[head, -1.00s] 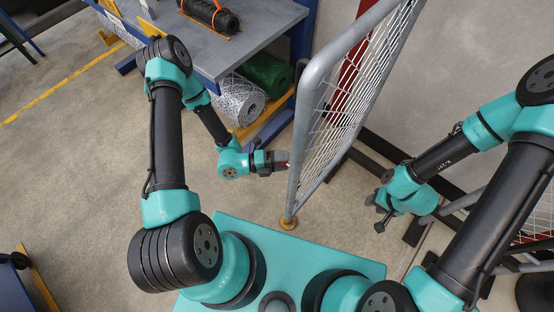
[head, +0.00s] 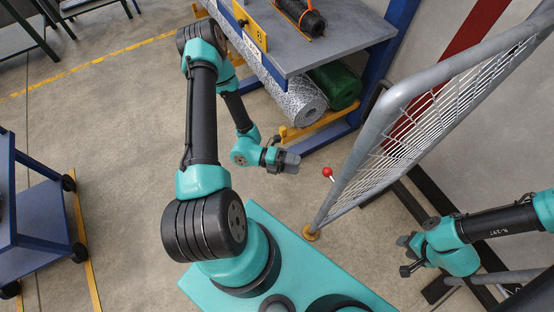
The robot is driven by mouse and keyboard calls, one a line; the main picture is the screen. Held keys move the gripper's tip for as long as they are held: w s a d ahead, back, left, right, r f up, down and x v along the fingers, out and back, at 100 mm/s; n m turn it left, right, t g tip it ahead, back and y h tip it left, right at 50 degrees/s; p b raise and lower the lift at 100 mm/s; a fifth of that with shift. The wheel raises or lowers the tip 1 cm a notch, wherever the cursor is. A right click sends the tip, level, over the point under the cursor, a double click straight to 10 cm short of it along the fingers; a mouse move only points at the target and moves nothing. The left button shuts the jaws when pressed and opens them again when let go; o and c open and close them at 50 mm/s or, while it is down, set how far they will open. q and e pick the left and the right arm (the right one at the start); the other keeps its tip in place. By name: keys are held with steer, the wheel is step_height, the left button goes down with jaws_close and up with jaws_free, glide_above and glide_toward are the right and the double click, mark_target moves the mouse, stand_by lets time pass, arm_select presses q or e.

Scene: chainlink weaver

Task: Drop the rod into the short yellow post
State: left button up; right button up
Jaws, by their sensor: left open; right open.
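A red ball knob (head: 328,174) stands out beside the grey frame of the mesh gate (head: 365,140). It seems to belong to the rod; the rod's shaft is not clearly told apart from the frame. A small round yellow piece (head: 311,234) sits at the foot of the gate's near upright, by the teal base plate; it may be the short yellow post. My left gripper (head: 293,163) is open and empty, a little left of the red knob and apart from it. My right gripper (head: 404,256) is open and empty, right of the gate's foot.
A grey-topped bench (head: 330,45) with blue legs stands at the back. A white mesh roll (head: 295,100) and a green roll (head: 335,85) lie below it. A blue cart (head: 40,215) stands at left. Open floor (head: 115,120) lies between.

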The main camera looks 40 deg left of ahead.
arm_select(q)
steer(key=v, duration=0.5)
steer(key=shift+s+a, duration=0.15)
steer(key=shift+a, duration=0.2)
steer(key=s+d+f+m+g+y, duration=0.2)
steer(key=s+f+m+g+y, duration=0.3)
steer(key=m, duration=0.6)
steer(key=s+d+m+g+y, duration=0.1)
steer(key=s+m+g+y, duration=0.2)
steer(key=m+g, duration=0.55)
steer(key=w+d+m+t+y, duration=0.2)
steer(key=w+m+t+y, duration=0.2)
steer(key=m, duration=1.5)
steer(key=w+t, duration=0.3)
steer(key=w, duration=0.3)
steer(key=shift+w+d+r+y, duration=0.2)
steer(key=shift+w+r+y, duration=0.2)
